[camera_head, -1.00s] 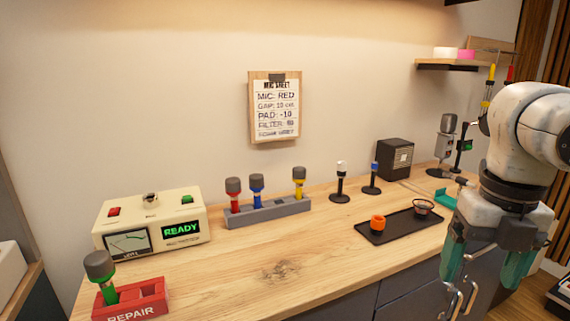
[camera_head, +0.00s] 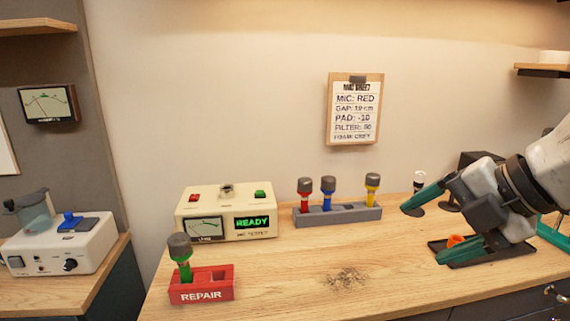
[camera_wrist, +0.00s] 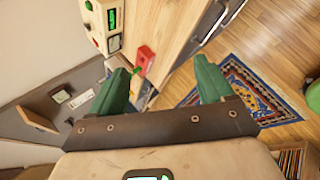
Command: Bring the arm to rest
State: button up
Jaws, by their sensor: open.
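My gripper (camera_head: 436,224) is at the right in the head view, over the right part of the wooden counter (camera_head: 300,280). Its two green fingers are spread wide, with nothing between them. They also show spread and empty in the wrist view (camera_wrist: 164,82). Below the gripper lies a black tray (camera_head: 490,257) with an orange cup (camera_head: 456,240), both partly hidden by my arm. A grey rack (camera_head: 338,216) with a red, a blue and a yellow microphone stands to the left of the gripper, apart from it.
A tester box (camera_head: 227,211) reading READY and a red REPAIR holder (camera_head: 201,284) with a green microphone stand at the left. A dark speaker (camera_head: 481,160) is behind my arm. A notice board (camera_head: 354,109) hangs on the wall.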

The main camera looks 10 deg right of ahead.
jog(key=s+a+f+m+t, duration=0.1)
jog(key=a+f+m, duration=0.1)
jog(key=f+m, duration=0.85)
jog(key=s+a+f+m, duration=0.1)
jog(key=a+f+m, duration=0.2)
jog(key=f+m, duration=0.7)
jog(key=s+d+f+m+g+h, duration=0.2)
jog(key=s+d+f+g, duration=0.1)
jog(key=s+f, duration=0.8)
jog(key=s+d+f+m+g+h+p, duration=0.1)
jog(key=s+d+f+m+g+h, duration=0.2)
jog(key=s+f, duration=0.8)
jog(key=s, duration=0.3)
jog(key=shift+s+d+f+g, duration=0.25)
jog(key=shift+s+d+g, duration=0.05)
jog(key=shift+d+g, duration=0.1)
jog(key=shift+a, duration=0.1)
